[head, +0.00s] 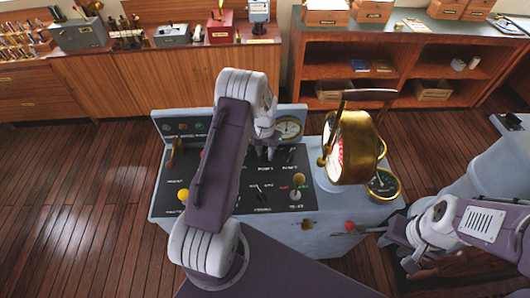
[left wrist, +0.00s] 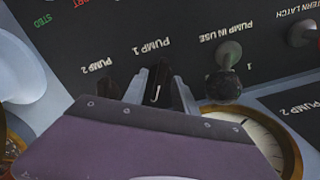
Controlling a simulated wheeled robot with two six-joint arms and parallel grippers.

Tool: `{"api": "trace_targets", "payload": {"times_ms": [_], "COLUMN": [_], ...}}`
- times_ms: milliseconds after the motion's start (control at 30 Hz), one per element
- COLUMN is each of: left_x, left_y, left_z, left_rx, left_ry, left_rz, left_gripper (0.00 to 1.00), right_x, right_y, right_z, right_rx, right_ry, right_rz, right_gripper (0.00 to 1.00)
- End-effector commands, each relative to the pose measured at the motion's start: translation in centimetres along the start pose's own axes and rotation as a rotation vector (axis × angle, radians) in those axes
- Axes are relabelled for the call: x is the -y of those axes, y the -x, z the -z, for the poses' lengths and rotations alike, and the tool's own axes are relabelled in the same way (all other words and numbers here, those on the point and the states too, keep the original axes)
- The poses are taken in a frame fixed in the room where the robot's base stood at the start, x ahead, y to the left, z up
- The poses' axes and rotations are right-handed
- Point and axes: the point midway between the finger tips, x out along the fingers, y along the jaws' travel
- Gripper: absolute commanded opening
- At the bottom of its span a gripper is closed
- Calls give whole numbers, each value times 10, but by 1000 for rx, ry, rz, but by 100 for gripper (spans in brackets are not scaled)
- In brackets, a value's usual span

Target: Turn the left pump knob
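The grey-blue console (head: 165,205) with a black sloping panel stands in the middle of the head view. In the left wrist view, where the labels read upside down, the black PUMP 1 knob (left wrist: 160,86) with a white mark sits between the fingers of my left gripper (left wrist: 160,92), which look close against its sides. A second dark knob, PUMP 2 (left wrist: 108,89), is to its left. In the head view my left gripper (head: 266,146) is low over the panel's upper part, and my arm hides much of it. My right gripper (head: 392,236) is beside the console's right end; its fingers are unclear.
The PUMP IN USE lever (left wrist: 226,76) stands close to the right of the left gripper in the wrist view. A round gauge (head: 289,129) is behind it. A large brass instrument (head: 357,148) rises on the console's right. A red-tipped lever (head: 350,227) sticks out in front.

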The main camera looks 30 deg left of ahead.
Motion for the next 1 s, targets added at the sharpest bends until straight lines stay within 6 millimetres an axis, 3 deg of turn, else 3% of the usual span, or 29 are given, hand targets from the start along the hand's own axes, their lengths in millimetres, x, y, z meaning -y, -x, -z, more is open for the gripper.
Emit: {"api": "trace_targets", "payload": {"times_ms": [133, 500, 1000], "left_x": [0, 0, 0], "left_y": [11, 83, 91], "left_z": [1, 1, 0], "left_rx": [-2, -3, 0], "left_ry": [0, 0, 0], "left_rz": [1, 1, 0], "left_gripper": [34, 34, 34], "right_x": [0, 0, 0], "right_y": [-5, -20, -20], "right_z": [0, -2, -2], "right_rx": [0, 0, 0], "right_ry": [0, 0, 0], "right_rz": [0, 0, 0], "right_gripper": [36, 36, 36]}}
